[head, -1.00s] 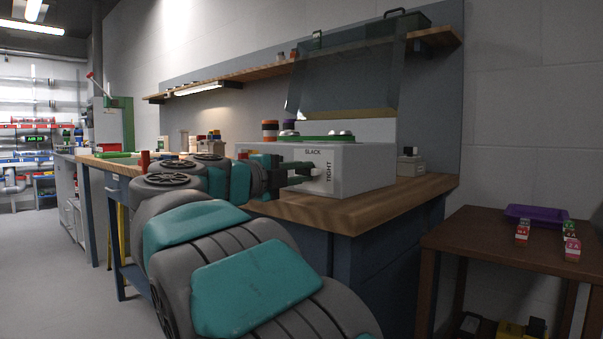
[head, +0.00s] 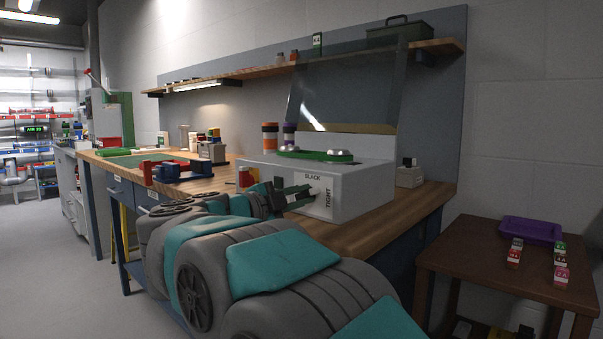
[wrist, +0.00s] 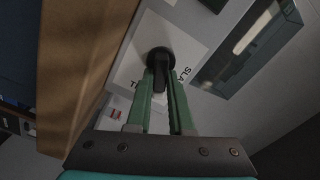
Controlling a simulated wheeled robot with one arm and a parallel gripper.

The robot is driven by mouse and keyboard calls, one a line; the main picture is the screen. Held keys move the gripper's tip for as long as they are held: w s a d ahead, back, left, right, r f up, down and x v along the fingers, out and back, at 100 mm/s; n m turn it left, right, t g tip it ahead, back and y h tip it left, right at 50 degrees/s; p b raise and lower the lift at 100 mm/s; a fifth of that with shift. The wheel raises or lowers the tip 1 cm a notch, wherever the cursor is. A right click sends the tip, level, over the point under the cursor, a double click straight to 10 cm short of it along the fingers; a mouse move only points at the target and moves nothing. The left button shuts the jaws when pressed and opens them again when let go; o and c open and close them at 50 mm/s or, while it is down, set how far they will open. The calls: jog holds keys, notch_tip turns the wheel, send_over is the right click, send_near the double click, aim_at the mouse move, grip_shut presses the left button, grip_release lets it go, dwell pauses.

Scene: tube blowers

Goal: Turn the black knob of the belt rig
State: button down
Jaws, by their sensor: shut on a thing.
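The belt rig (head: 350,196) is a light grey box on the workbench. It has a green belt (head: 316,154) on top and a label (head: 328,203) on its front reading SLACK and TIGHT. The black knob (wrist: 160,59) shows in the wrist view, a round base with a bar-like grip, set on the white label. My gripper (wrist: 161,80) is shut on that grip, one green finger on each side.
The rig's see-through cover (head: 345,90) stands raised. The wooden bench top (head: 365,228) runs along the rig's front. A brown side table (head: 480,255) with a purple tray (head: 530,230) stands to the right. Red and blue parts (head: 178,172) lie on the bench to the left.

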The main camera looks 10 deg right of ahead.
jog(key=n+p, duration=0.3)
jog(key=shift+w+a+r+p, duration=0.1)
jog(key=shift+r+p, duration=0.2)
jog(key=shift+r, duration=0.1)
jog(key=shift+f+n+p, duration=0.1)
jog(key=shift+n+p, duration=0.35)
jog(key=shift+n, duration=0.45)
jog(key=n, duration=0.3)
jog(key=shift+w+a+n, duration=0.2)
jog(key=shift+n, duration=0.1)
jog(key=shift+w+a+n, duration=0.1)
jog(key=shift+w+n, duration=0.1)
jog(key=shift+n, duration=2.1)
jog(key=c, duration=0.8)
grip_release()
